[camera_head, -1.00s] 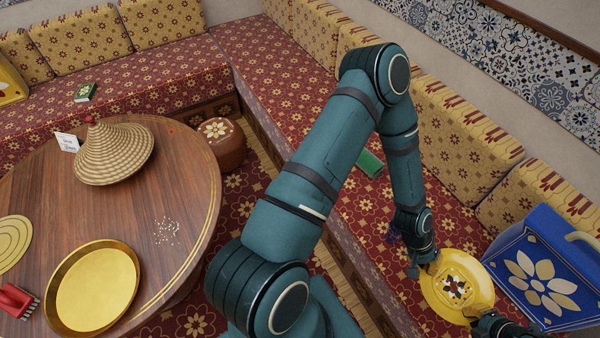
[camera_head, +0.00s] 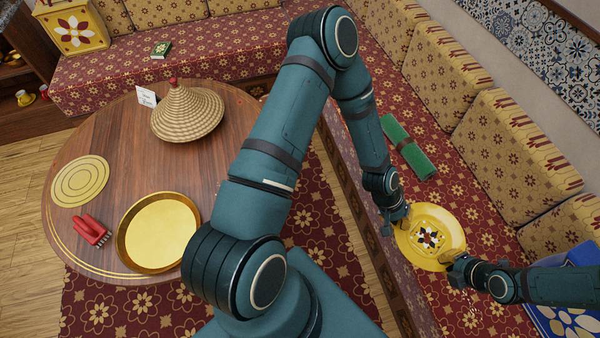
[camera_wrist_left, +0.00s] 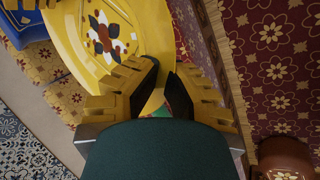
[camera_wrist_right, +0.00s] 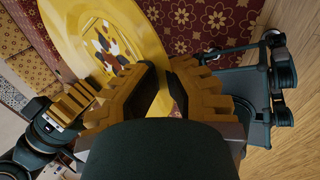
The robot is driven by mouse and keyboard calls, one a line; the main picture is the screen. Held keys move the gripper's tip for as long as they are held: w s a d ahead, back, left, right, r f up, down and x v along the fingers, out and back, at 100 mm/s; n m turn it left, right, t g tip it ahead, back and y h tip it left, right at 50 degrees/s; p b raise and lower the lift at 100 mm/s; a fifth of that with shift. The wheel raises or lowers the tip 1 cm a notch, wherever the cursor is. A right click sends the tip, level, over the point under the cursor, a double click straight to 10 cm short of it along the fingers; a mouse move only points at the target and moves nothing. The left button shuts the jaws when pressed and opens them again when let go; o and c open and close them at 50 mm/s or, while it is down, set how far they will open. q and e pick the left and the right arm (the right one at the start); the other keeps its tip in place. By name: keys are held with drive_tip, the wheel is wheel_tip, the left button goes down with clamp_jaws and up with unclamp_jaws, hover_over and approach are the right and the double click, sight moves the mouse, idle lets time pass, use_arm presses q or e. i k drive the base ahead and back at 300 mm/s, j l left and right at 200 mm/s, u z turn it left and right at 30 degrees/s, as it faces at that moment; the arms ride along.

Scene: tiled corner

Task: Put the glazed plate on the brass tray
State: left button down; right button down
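The glazed plate (camera_head: 430,238) is yellow with a dark, red and white flower pattern in its middle. It is held in the air between my two grippers, over the red patterned bench. My left gripper (camera_head: 396,219) is shut on its left rim; the rim passes between the fingers in the left wrist view (camera_wrist_left: 160,88). My right gripper (camera_head: 456,262) is shut on the near right rim, and the right wrist view shows the rim between its fingers (camera_wrist_right: 168,80). The brass tray (camera_head: 158,232) lies empty on the round wooden table, well to the left of the plate.
A green roll (camera_head: 408,148) lies on the bench. A blue box (camera_head: 572,305) is at lower right.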

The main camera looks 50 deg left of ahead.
sight(160, 231)
drive_tip(key=k+j+u, duration=0.1)
drive_tip(key=u, duration=0.35)
drive_tip(key=j+u, duration=0.15)
drive_tip(key=u, duration=0.3)
drive_tip(key=j+u, duration=0.2)
drive_tip(key=u, duration=0.25)
drive_tip(key=j+u, duration=0.2)
drive_tip(key=u, duration=0.25)
drive_tip(key=j+u, duration=0.2)
drive_tip(key=u, duration=0.2)
drive_tip(key=j+u, duration=0.2)
drive_tip(key=u, duration=0.25)
